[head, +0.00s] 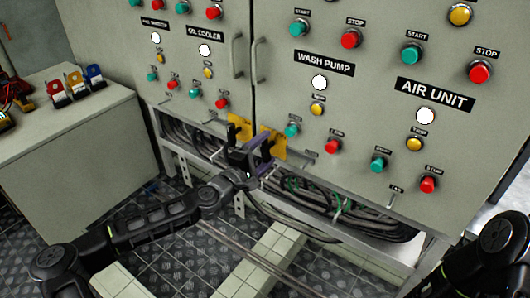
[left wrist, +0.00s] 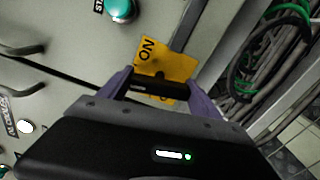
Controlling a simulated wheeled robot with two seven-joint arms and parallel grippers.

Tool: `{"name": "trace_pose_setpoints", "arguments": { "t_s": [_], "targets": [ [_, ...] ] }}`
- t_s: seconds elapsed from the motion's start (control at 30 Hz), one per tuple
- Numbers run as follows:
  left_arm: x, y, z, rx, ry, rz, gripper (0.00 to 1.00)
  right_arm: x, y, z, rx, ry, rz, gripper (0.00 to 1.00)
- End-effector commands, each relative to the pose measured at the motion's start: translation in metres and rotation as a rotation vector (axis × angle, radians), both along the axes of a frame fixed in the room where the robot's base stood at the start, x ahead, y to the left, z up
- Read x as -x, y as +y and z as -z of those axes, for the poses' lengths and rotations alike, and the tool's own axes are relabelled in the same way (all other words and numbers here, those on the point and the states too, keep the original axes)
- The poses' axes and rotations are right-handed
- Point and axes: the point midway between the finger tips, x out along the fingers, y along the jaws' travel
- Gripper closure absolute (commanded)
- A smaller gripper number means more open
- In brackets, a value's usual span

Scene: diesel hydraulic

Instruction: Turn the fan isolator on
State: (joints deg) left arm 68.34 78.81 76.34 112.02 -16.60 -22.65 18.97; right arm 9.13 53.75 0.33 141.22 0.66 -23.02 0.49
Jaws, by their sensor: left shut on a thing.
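Two yellow isolator plates, a left one (head: 238,124) and a right one (head: 273,145), sit low on the grey cabinet, either side of the door seam. My left gripper (head: 257,150) is in front of them and partly covers both. In the left wrist view, one yellow plate (left wrist: 168,62) marked "ON" shows beyond the fingers. A dark switch handle (left wrist: 153,88) lies across that plate, between the fingertips of my left gripper (left wrist: 158,94), which is shut on it. No label naming the fan isolator is readable. My right gripper is out of view.
The cabinet (head: 385,60) carries several green and red buttons and white lamps. Two door handles (head: 237,55) stand out above. Below is an open bay with bundled cables (head: 340,212). At left is a grey bench (head: 60,135) with colored padlocks (head: 76,84).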

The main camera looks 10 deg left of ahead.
Motion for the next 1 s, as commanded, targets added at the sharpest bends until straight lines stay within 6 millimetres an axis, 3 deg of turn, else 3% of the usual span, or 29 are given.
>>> {"name": "trace_pose_setpoints", "arguments": {
  "t_s": [0.33, 0.87, 0.9, 1.0],
  "targets": [
    [0.0004, -0.0010, 0.0012, -0.168, -0.066, 0.002, 0.68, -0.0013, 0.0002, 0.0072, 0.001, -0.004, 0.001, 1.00],
    [0.0006, -0.0012, 0.0012, -0.198, -0.078, 0.003, 0.68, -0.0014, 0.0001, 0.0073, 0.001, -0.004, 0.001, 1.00],
    [0.0006, -0.0012, 0.0012, -0.198, -0.078, 0.003, 0.25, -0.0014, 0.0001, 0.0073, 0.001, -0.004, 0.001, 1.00],
    [0.0005, -0.0010, 0.0010, -0.197, -0.078, 0.002, 0.17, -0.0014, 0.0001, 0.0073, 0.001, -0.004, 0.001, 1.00]
  ]
}}
